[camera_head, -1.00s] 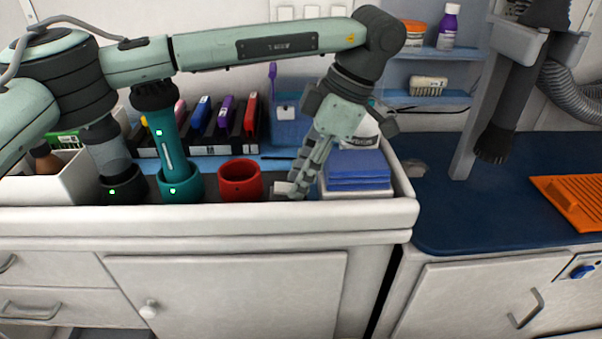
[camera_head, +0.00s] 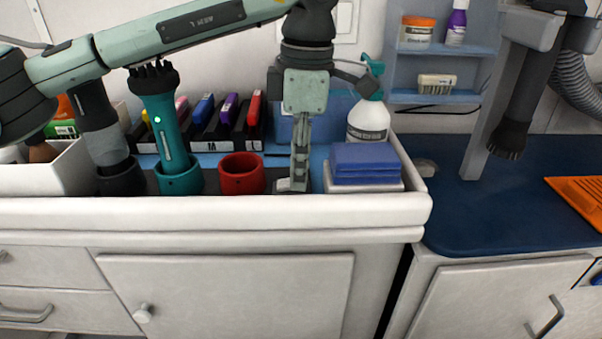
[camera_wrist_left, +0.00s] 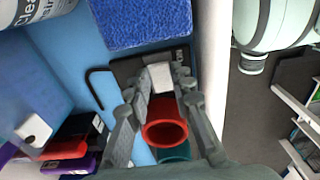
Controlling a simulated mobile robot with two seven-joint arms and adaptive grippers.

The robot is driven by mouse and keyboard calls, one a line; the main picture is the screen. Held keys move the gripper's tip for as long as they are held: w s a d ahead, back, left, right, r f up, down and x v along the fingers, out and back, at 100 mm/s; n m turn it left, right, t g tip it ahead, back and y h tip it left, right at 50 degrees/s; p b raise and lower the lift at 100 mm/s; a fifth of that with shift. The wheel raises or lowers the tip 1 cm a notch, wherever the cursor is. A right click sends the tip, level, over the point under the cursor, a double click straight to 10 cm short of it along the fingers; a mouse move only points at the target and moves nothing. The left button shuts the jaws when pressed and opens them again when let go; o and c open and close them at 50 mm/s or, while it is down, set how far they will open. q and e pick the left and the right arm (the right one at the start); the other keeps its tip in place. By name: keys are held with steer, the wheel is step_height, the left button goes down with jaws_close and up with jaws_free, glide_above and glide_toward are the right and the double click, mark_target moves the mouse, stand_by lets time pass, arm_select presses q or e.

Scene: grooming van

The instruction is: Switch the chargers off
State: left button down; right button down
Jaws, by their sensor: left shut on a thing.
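Three charger cups stand in a row on the counter: a black one (camera_head: 122,179), a teal one (camera_head: 180,180) and a red one (camera_head: 241,177). No light shows on the cups. A dark tool (camera_head: 98,115) stands in the black cup, and a teal tool (camera_head: 166,120) with a green light stands in the teal cup. The red cup is empty; it also shows in the wrist view (camera_wrist_left: 166,132). My left gripper (camera_head: 298,184) points down beside the red cup, shut on a white switch block (camera_wrist_left: 161,77) on a dark base. My right gripper is not in view.
Coloured clippers (camera_head: 228,118) stand in a rack behind the cups. A raised white rim (camera_head: 210,210) runs along the front.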

arm_select(q)
steer(key=c, duration=1.3)
jaws_free()
steer(key=shift+r, duration=0.15)
steer(key=r, duration=1.1)
steer(key=shift+d+r, duration=0.4)
